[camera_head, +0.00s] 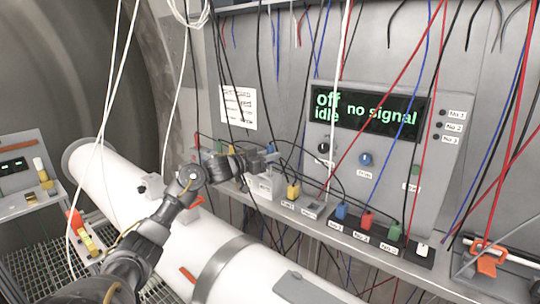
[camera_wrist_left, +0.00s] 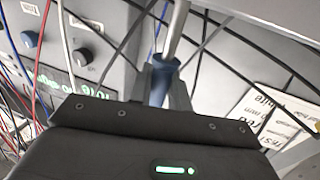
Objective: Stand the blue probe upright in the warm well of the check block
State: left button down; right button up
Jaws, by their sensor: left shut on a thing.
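My left gripper (camera_head: 262,160) reaches in from the left and is at the shelf below the panel. It is shut on the blue probe, which shows in the left wrist view (camera_wrist_left: 159,82) as a blue grip between the fingers with a metal shaft running away from it. In the head view the probe is too small to make out clearly. A pale labelled block (camera_head: 264,187), which may be the check block, stands on the shelf just below the gripper. Its wells cannot be made out. My right gripper is not in view.
A yellow plug (camera_head: 293,191) stands right of the pale block. Blue (camera_head: 341,212), red (camera_head: 366,219) and green (camera_head: 395,232) plugs stand in a dark strip. Many cables hang in front of the display (camera_head: 366,112), which reads "Off idle" and "no signal". A white pipe (camera_head: 150,195) runs below.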

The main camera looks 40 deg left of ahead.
pick_arm(q)
jog(key=shift+f+b, duration=1.3)
jog(key=shift+f, duration=1.05)
jog(key=c, duration=1.2)
grip_release()
jog(key=shift+r, duration=0.1)
jog(key=shift+c, duration=0.2)
jog(key=b, duration=0.5)
send_near(270, 167)
jog(key=shift+s+a, duration=0.2)
jog(key=shift+s, duration=0.05)
